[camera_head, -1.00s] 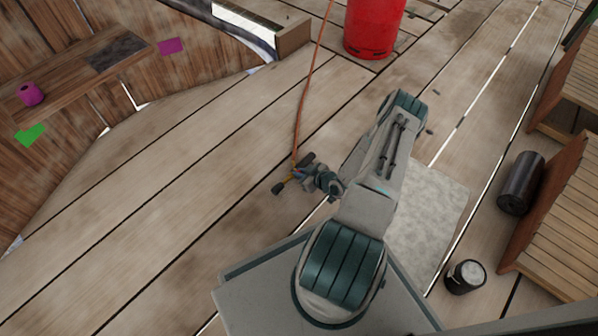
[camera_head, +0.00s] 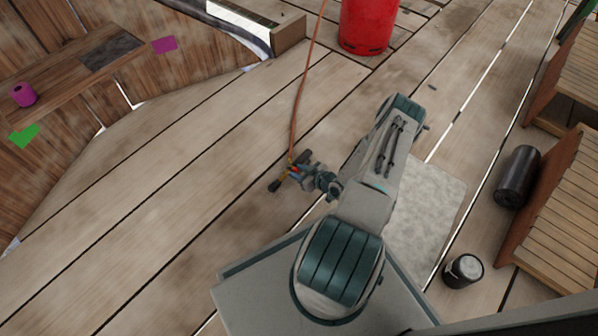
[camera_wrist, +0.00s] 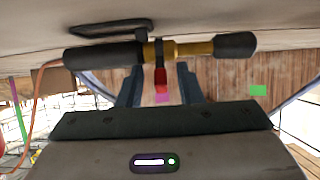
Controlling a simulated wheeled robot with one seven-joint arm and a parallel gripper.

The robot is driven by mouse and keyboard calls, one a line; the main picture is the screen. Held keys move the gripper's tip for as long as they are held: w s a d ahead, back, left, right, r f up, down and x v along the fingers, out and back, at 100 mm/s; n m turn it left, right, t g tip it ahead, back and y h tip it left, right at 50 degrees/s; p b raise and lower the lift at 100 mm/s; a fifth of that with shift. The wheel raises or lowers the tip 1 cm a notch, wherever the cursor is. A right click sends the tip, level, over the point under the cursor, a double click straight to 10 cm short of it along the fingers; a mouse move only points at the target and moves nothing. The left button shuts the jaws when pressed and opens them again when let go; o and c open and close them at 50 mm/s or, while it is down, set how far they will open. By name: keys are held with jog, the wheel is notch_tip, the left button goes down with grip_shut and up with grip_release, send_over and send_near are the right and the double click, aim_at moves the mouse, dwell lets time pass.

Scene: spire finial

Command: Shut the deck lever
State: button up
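A torch-like fitting shows in the wrist view, with a black tube (camera_wrist: 105,56), a brass middle (camera_wrist: 180,50) and a black knob (camera_wrist: 235,45). A small red lever (camera_wrist: 160,78) hangs from the brass part. My gripper (camera_wrist: 160,88) is open, one dark finger on each side of the red lever, with gaps visible. I cannot tell how deep the lever sits between the fingers. In the head view my gripper (camera_head: 303,171) is at the fitting, which is small and partly hidden by it.
An orange hose (camera_head: 299,100) runs from the fitting toward the top, near a red gas cylinder (camera_head: 368,25). A wooden bench (camera_head: 85,60) stands at left. The left deck planks are clear.

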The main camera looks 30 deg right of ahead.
jog(key=p+v, duration=0.5)
jog(key=v, duration=0.9)
jog(key=shift+w+a, duration=0.1)
